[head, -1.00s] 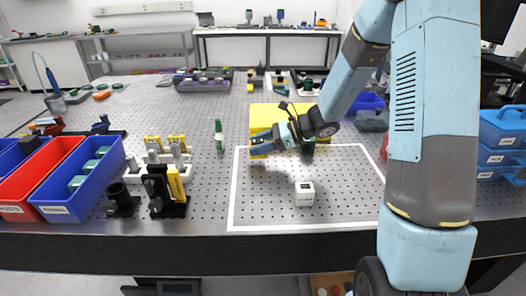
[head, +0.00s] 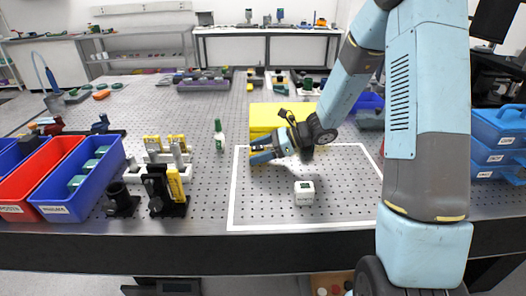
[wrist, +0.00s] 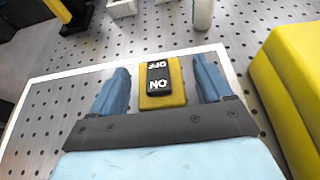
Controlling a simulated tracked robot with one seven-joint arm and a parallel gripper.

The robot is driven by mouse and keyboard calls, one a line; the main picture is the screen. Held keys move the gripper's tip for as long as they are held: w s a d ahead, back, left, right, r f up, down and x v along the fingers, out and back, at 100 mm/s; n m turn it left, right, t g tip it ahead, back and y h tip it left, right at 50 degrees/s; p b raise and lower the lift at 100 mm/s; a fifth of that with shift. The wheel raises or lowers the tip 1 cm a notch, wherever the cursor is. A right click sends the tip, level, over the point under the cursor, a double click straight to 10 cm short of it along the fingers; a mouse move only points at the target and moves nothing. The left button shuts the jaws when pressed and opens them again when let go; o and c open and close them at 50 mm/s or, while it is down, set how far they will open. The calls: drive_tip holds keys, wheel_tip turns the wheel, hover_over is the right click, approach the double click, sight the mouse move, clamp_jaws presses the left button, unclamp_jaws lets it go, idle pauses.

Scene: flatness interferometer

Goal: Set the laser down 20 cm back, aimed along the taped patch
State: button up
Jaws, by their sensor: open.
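The laser (wrist: 176,98), a small yellow block with a black ON/OFF switch on top, shows in the wrist view between my open fingers. A gap shows on either side of it, so neither finger visibly touches it. It sits at the back left of the taped patch, whose white tape outline (wrist: 70,73) runs just beyond it. In the head view my gripper (head: 260,155) is low over the patch's back left corner and mostly hides the laser. The white patch outline (head: 232,195) lies on the perforated metal table.
A large yellow box (wrist: 292,70) stands close to the right of my gripper in the wrist view. A small white cube (head: 304,197) sits inside the patch. Black and yellow mounts (head: 158,190) and red and blue bins (head: 85,185) stand left. The patch's right side is clear.

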drive_tip(key=v, duration=1.1)
drive_tip(key=shift+s+d+r, duration=0.15)
drive_tip(key=shift+d+r, duration=0.1)
drive_tip(key=shift+d, duration=0.2)
drive_tip(key=s+r+n+h, duration=0.7)
drive_tip(key=s+r+n, duration=0.25)
drive_tip(key=s, duration=0.35)
drive_tip(key=s+d+r+n+t+h, duration=0.5)
drive_tip(key=s+d+r+n, duration=0.3)
drive_tip(key=s, duration=0.4)
drive_tip(key=shift+d+n+h, duration=0.45)
drive_tip(key=shift+d+h, duration=0.1)
drive_tip(key=shift+h, duration=0.15)
